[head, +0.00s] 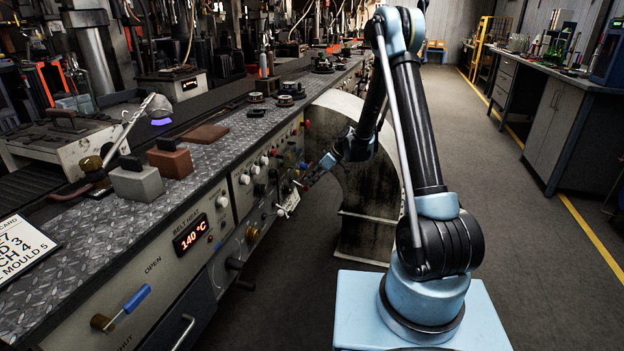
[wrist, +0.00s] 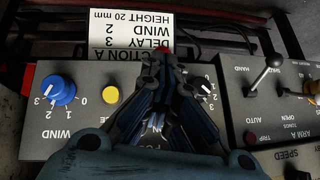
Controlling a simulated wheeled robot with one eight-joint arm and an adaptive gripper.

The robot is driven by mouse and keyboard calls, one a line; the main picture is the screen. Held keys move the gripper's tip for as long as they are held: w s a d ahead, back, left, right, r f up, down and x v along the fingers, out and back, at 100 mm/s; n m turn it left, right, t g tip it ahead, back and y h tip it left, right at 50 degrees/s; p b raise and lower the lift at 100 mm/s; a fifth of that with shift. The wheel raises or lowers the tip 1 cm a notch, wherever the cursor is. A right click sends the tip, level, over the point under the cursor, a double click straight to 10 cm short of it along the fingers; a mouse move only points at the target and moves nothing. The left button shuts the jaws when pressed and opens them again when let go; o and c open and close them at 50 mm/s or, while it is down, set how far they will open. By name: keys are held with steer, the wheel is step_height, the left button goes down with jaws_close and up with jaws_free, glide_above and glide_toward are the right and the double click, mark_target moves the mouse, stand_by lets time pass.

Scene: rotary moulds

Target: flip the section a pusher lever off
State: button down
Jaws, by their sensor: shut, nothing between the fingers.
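My gripper (wrist: 160,62) is shut and empty, its fingertips together in front of a grey control panel (wrist: 88,128). In the head view my gripper (head: 296,190) is small, close to the front of the long bench. The fingertips overlap the lower edge of a white card (wrist: 200,32), whose upside-down text includes "DELAY 3" and "WIND 2". I cannot pick out a lever marked as the section A pusher; my fingers hide the middle of the panel. A black-knobbed lever (wrist: 271,64) stands to the right, beside the labels "HAND" and "AUTO".
A blue WIND knob (wrist: 58,90) and a yellow button (wrist: 110,95) are left of my fingers. The bench (head: 225,150) runs along the left; the floor (head: 510,230) at right is clear.

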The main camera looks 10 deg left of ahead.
steer(key=shift+d+f, duration=0.25)
steer(key=shift+f, duration=0.3)
steer(key=shift+d, duration=0.1)
steer(key=d+r, duration=0.2)
steer(key=d, duration=0.7)
steer(key=shift+d+r, duration=0.2)
steer(key=shift+r, duration=0.15)
steer(key=shift+s, duration=0.1)
